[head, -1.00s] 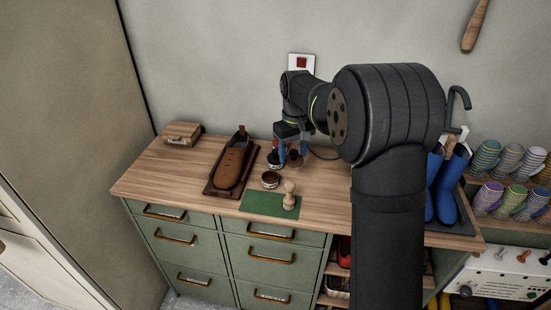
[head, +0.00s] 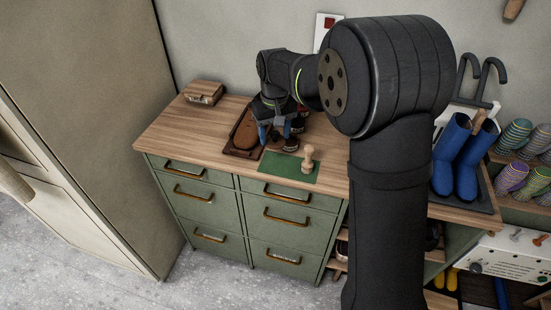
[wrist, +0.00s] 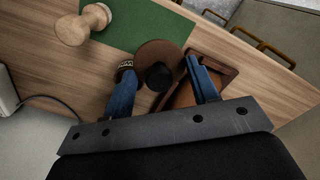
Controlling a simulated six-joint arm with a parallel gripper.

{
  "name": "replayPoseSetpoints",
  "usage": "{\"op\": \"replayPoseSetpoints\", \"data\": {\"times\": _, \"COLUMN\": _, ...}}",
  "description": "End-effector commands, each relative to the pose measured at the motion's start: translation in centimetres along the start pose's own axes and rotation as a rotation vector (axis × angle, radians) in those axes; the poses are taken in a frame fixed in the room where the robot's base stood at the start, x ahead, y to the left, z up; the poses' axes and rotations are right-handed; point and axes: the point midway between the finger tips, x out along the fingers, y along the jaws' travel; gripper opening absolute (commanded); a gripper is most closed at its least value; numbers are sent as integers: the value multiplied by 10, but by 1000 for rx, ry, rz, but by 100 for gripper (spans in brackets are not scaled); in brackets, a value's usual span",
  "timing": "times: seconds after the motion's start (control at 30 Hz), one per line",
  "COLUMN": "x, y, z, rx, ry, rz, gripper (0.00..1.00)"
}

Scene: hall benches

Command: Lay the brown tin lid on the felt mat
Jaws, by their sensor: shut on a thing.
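The brown tin lid (wrist: 160,50) is a round brown disc with a dark round part on it, between my blue fingers in the wrist view. My gripper (head: 275,134) is shut on it, above the bench beside the shoe tray and just behind the mat. The green felt mat (head: 281,171) lies flat near the bench's front edge. In the wrist view the lid overlaps the mat's edge (wrist: 140,22). A pale wooden knobbed piece (head: 308,160) stands upright on the mat's right part. In the head view my gripper partly hides the lid.
A small tin (wrist: 122,66) shows by one finger. Blue boots (head: 452,150) stand at the right. The mat's left part is clear.

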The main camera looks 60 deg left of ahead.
Motion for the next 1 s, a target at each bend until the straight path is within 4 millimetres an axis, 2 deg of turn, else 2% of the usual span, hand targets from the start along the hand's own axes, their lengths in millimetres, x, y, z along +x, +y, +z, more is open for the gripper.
{"op": "replayPoseSetpoints", "data": {"times": 0.03, "x": 12, "y": 0, "z": 1, "rx": 0, "ry": -4, "rz": 0, "gripper": 32}}
{"op": "replayPoseSetpoints", "data": {"times": 0.13, "x": 30, "y": 0, "z": 1, "rx": 0, "ry": -4, "rz": 0, "gripper": 32}}
{"op": "replayPoseSetpoints", "data": {"times": 0.37, "x": 50, "y": 0, "z": 0, "rx": 0, "ry": 0, "rz": 0, "gripper": 32}}
{"op": "replayPoseSetpoints", "data": {"times": 0.6, "x": 81, "y": 0, "z": 0, "rx": 0, "ry": -2, "rz": 0, "gripper": 32}}
{"op": "replayPoseSetpoints", "data": {"times": 0.97, "x": 86, "y": 0, "z": 0, "rx": 0, "ry": 0, "rz": 0, "gripper": 32}}
{"op": "replayPoseSetpoints", "data": {"times": 1.0, "x": 86, "y": 0, "z": 0, "rx": 0, "ry": 0, "rz": 0, "gripper": 56}}
